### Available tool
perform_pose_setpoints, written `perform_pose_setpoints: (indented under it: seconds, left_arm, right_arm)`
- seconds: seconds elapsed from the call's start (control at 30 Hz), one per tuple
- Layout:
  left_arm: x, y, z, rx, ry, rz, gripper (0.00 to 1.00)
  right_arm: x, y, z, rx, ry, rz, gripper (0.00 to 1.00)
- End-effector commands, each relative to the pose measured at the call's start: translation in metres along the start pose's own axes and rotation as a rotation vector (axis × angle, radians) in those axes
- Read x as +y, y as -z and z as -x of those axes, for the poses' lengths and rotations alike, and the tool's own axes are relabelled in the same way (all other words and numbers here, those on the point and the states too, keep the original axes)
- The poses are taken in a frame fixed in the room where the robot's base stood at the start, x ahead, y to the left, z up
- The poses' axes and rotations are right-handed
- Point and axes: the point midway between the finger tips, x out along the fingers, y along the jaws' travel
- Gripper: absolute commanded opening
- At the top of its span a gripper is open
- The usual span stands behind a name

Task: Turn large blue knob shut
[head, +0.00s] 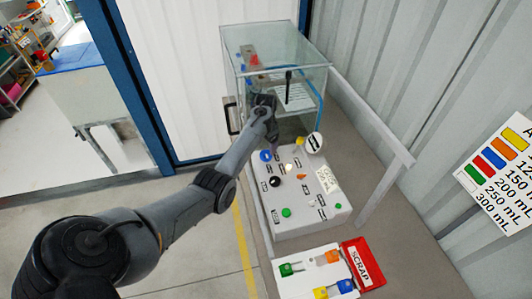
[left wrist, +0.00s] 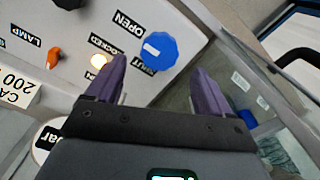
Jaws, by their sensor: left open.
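The large blue knob (left wrist: 160,49) sits on the white panel in the left wrist view, a short white mark on its face. An OPEN label (left wrist: 128,23) is on one side of it, and a partly covered SHUT label (left wrist: 141,65) is close by. In the head view the blue knob (head: 265,156) is at the panel's far left corner. My left gripper (left wrist: 161,65) is open and empty, its two purple fingers spread either side of the knob's lower part in the picture; contact cannot be told. In the head view the left gripper (head: 273,141) hangs just above the knob. My right gripper is not seen.
The control panel (head: 320,217) carries a lit lamp, a black knob, an orange knob and green buttons. A round gauge (head: 316,141) stands by its far edge. A glass case (head: 300,45) rises behind. A red SCRAP bin (head: 362,263) and coloured pieces lie nearer me.

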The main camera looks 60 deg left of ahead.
Motion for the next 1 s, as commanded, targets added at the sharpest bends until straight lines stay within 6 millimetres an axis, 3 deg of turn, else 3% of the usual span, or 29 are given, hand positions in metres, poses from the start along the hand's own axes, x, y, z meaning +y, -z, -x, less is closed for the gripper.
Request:
perform_pose_setpoints:
  seconds: [0.1, 0.3, 0.77, 0.87, 1.0]
  left_arm:
    - [0.001, 0.0, -0.021, -0.002, -0.002, 0.0, 0.81]
    - [0.001, 0.0, -0.044, 0.0, -0.002, 0.0, 0.81]
    - [0.001, 0.0, -0.054, 0.001, -0.001, 0.0, 0.81]
    - [0.001, 0.0, -0.054, 0.001, -0.001, 0.0, 0.71]
    - [0.001, 0.0, -0.054, 0.001, 0.0, 0.0, 0.49]
  right_arm:
    - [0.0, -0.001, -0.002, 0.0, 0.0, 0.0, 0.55]
    - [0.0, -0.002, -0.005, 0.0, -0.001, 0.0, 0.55]
    - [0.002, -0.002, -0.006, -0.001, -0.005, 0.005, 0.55]
    - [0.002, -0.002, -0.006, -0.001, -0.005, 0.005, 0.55]
    - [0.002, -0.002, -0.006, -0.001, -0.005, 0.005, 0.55]
